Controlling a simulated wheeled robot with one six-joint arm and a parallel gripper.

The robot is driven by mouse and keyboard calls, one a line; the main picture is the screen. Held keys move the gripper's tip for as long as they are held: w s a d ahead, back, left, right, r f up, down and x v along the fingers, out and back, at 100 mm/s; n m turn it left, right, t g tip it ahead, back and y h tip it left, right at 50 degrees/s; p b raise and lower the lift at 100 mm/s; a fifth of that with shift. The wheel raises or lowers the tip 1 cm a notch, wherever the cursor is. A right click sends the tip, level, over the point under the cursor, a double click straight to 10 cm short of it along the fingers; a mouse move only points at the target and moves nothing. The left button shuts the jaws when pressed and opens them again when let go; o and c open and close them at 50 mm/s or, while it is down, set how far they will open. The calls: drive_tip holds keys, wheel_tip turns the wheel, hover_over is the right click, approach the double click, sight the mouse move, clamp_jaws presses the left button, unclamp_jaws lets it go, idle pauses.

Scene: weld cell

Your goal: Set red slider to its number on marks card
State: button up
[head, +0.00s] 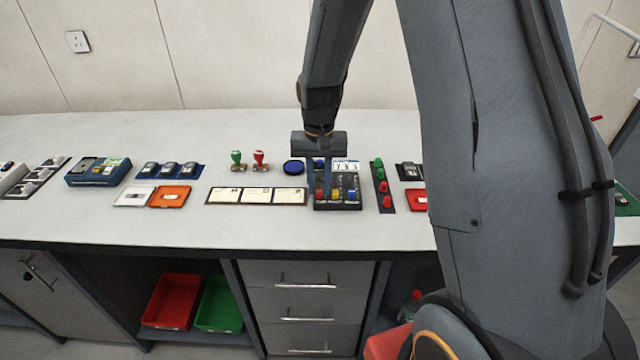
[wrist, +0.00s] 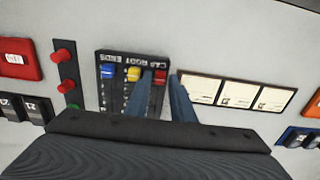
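The dark slider panel (head: 337,207) lies on the bench with red (head: 320,195), yellow (head: 336,194) and blue (head: 352,195) knobs in a row near its front. The wrist view shows it turned round, with the red slider (wrist: 160,77) at the right end under the label CAP. My gripper (wrist: 159,80) points down at the panel. Its two fingers are apart, one on each side of the red knob; contact cannot be told. In the head view my gripper (head: 320,190) partly covers the panel. A white card (head: 346,166) with dark characters, too small to read surely, shows at the panel's back.
Three cream cards (head: 256,196) lie left of the panel. A strip with green and red knobs (head: 379,172) stands close on its right. The bench front is clear.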

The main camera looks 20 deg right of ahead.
sight(320, 182)
drive_tip(key=shift+f, duration=0.45)
clamp_jaws()
drive_tip(key=w, duration=0.2)
drive_tip(key=w+d+b, duration=0.1)
drive_tip(key=w, duration=0.1)
drive_tip(key=w+d, duration=0.1)
drive_tip(key=w, duration=0.1)
unclamp_jaws()
wheel_tip(320, 182, up, 8)
drive_tip(key=b, duration=0.2)
